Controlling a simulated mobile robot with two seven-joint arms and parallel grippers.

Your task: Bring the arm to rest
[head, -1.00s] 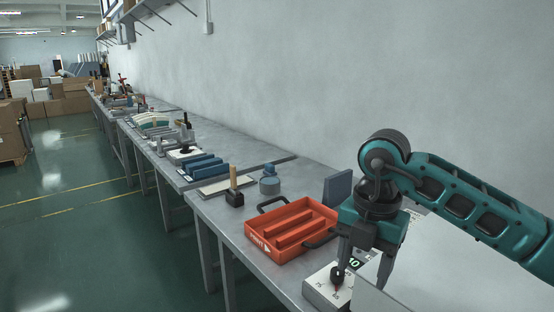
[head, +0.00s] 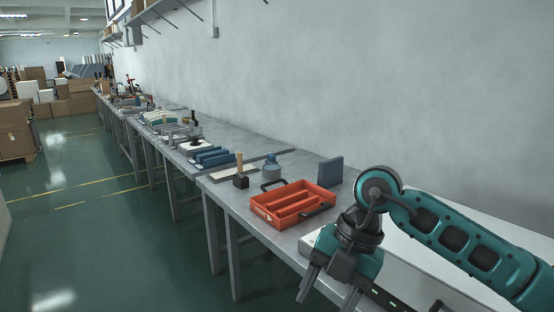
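My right arm comes in from the right in the head view, bent at a round teal and dark elbow joint. Its gripper (head: 329,292) points down at the bottom of the view, near the front edge of the bench (head: 265,236). Its two grey fingers stand apart, and I see nothing between them. The lower tips are close to the bottom of the picture. My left arm and gripper are not in view.
An orange tray (head: 259,209) with dividers stands on the bench behind the gripper. A black block with a wooden handle (head: 240,181), a blue-grey round pot (head: 271,172) and a dark blue panel (head: 330,172) stand near it. Green floor lies free at left.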

